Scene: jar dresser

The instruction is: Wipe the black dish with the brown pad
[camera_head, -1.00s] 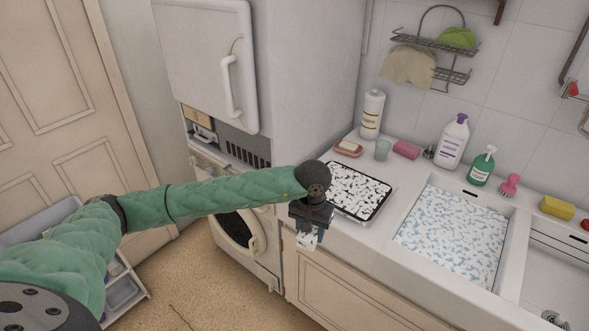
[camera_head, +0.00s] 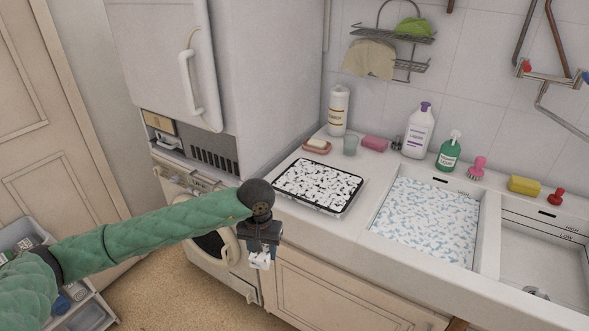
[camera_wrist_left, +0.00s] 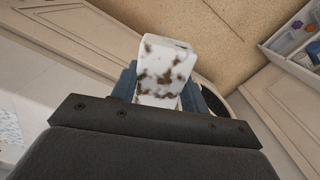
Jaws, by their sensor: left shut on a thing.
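The black dish (camera_head: 350,197) lies flat on the counter left of the sink. White foam covers most of its inside, and black shows along the rim and in gaps. My left gripper (camera_head: 260,246) hangs in front of the counter edge, to the left of the dish and apart from it. It is shut on the brown pad (camera_wrist_left: 165,76), which is mostly coated in white foam with brown patches showing in the left wrist view. The pad's foamy end also shows below the fingers in the head view (camera_head: 260,262). My right gripper is not in view.
The sink basin (camera_head: 430,222) right of the dish holds foamy water. A tall fridge (camera_head: 270,80) stands left of the counter. Open floor (camera_head: 165,300) lies below my gripper.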

